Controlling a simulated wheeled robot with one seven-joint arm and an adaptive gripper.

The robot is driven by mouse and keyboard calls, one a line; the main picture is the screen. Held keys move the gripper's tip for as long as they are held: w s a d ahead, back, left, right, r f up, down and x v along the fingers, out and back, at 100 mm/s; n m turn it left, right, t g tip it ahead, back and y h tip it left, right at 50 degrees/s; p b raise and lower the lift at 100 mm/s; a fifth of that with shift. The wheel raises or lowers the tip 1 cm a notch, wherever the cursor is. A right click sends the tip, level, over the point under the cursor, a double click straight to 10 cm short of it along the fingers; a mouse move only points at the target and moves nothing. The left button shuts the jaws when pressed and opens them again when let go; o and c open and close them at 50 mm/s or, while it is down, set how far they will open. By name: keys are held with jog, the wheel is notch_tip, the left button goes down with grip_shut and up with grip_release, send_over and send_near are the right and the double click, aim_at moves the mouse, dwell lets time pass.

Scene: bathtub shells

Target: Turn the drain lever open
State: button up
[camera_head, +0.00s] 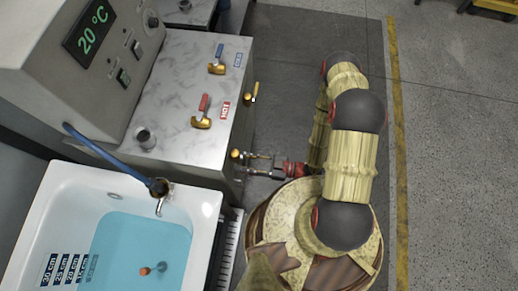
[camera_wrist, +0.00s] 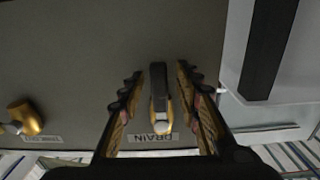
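The drain lever (camera_wrist: 159,100) shows in the wrist view, with a dark handle and a gold-coloured end, beside a label reading DRAIN (camera_wrist: 150,138). It lies between the two fingers of my gripper (camera_wrist: 157,72). The fingers are open, with a visible gap on each side of the lever, and hold nothing. In the head view my gripper (camera_head: 262,165) reaches left to the side face of the metal cabinet (camera_head: 185,60). Small gold parts show there, but I cannot clearly tell lever from finger in that view.
Another gold fitting (camera_wrist: 28,117) sits left of the lever in the wrist view. Blue (camera_head: 217,58) and red (camera_head: 202,112) handled taps stand on the cabinet top. A white tub (camera_head: 60,205) holds blue water. The floor right of my arm is clear.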

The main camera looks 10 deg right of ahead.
jog(key=shift+d, duration=0.15)
jog(key=v, duration=1.1)
jog(key=shift+s+d, duration=0.15)
jog(key=shift+d, duration=0.15)
dwell(0.5)
